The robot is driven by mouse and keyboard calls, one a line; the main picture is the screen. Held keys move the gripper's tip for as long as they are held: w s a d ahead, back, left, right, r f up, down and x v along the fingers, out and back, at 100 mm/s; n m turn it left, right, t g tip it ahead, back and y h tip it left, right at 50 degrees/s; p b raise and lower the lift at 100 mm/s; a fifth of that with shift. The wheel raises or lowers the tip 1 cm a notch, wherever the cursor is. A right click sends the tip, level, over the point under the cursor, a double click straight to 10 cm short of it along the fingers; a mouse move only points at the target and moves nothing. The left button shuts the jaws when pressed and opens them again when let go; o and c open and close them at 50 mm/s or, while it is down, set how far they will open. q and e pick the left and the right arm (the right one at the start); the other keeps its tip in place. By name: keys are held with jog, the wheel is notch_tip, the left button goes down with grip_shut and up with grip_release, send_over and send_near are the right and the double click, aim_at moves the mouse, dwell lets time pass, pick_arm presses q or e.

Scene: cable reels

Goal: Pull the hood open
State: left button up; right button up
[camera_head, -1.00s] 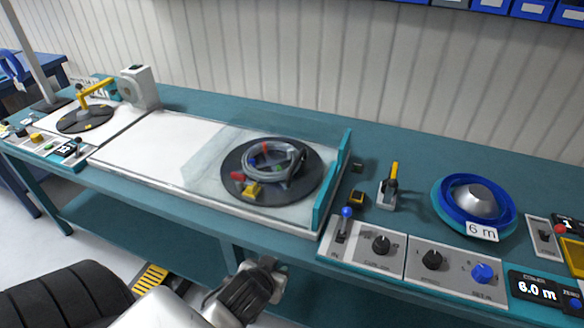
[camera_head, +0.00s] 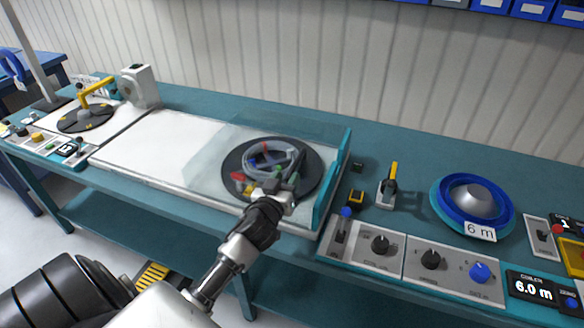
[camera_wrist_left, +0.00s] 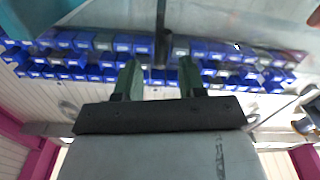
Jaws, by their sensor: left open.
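The hood (camera_head: 210,155) is a clear cover over the bench, around a dark turntable (camera_head: 235,165) with a coiled grey cable (camera_head: 262,158) on it. A teal upright panel (camera_head: 332,180) stands at the hood's right end. My left gripper (camera_head: 284,182) is in front of the turntable in the head view and hides part of the coil. In the left wrist view its two green fingers (camera_wrist_left: 160,80) are apart. A dark bar (camera_wrist_left: 161,35) shows above and between them; I cannot tell whether it touches them. My right gripper is not in view.
A control panel with a blue-knobbed lever (camera_head: 346,212) and dials lies right of the hood. A blue reel (camera_head: 455,190) marked 6 m sits further right. A yellow-armed device (camera_head: 95,90) stands at the far left. Blue bins (camera_wrist_left: 90,60) show in the wrist view.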

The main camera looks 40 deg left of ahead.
pick_arm(q)
jog(key=shift+x, duration=2.2)
jog(key=shift+c, duration=0.3)
grip_shut()
